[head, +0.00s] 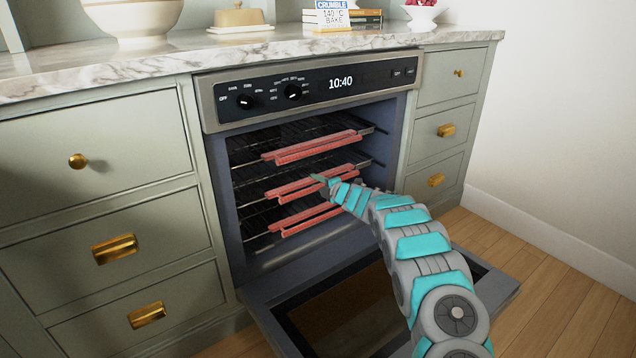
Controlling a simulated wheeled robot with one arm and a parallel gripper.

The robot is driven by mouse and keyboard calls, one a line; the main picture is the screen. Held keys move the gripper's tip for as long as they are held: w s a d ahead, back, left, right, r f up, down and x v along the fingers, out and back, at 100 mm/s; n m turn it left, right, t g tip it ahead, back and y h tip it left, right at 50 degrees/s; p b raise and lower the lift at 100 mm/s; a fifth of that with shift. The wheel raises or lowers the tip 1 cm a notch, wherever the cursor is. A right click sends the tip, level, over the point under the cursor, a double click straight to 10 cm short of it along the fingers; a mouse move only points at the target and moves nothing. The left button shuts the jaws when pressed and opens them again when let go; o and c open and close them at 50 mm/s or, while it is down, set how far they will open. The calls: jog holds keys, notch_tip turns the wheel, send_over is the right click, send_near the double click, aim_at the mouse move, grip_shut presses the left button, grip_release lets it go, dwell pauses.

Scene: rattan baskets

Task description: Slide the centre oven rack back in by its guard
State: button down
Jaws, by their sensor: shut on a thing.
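An oven (221,105) is open, with three racks inside, each with a red guard on its front edge. The centre rack's guard (290,187) is at mid height. The top guard (312,148) is above it and the bottom guard (302,219) below. My gripper (322,179) is at the right part of the centre guard, shut on it. The fingertips are small in this view.
The oven door (262,300) is folded down in front, under my arm. Drawers with brass handles (114,248) flank the oven. Wooden floor (560,290) is clear at the right.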

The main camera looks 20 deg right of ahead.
jog(key=shift+a+f, duration=0.2)
jog(key=shift+f, duration=0.25)
jog(key=c, duration=0.9)
grip_release()
jog(key=shift+o, duration=1)
jog(key=shift+w+a+r, duration=0.1)
jog(key=shift+w+r, duration=0.05)
jog(key=shift+r, duration=0.1)
jog(key=v, duration=0.7)
jog(key=shift+s+b, duration=0.3)
jog(key=shift+s, duration=0.05)
